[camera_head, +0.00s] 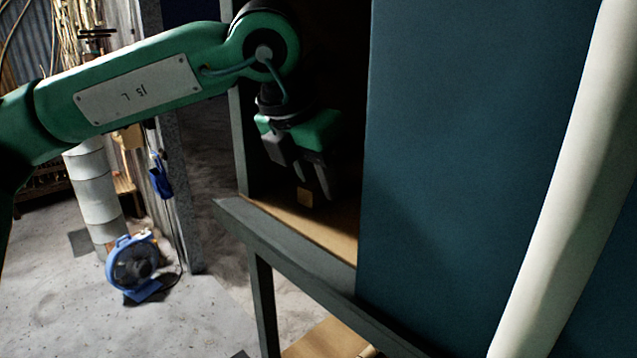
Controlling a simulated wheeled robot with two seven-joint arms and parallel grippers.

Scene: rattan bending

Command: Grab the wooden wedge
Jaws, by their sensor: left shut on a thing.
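The wooden wedge (305,196) is a small tan block low inside the dark opening of a cabinet, just above or on its wooden shelf (335,227). My left gripper (311,189) reaches into the opening from the left and points down. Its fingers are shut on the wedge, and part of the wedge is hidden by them. Whether the wedge touches the shelf I cannot tell. My right gripper is not in view.
The cabinet's dark frame (285,245) edges the shelf in front. A large blue-teal panel (460,140) closes off the right, with a pale tube (575,170) before it. A blue fan (133,267) stands on the concrete floor at the left.

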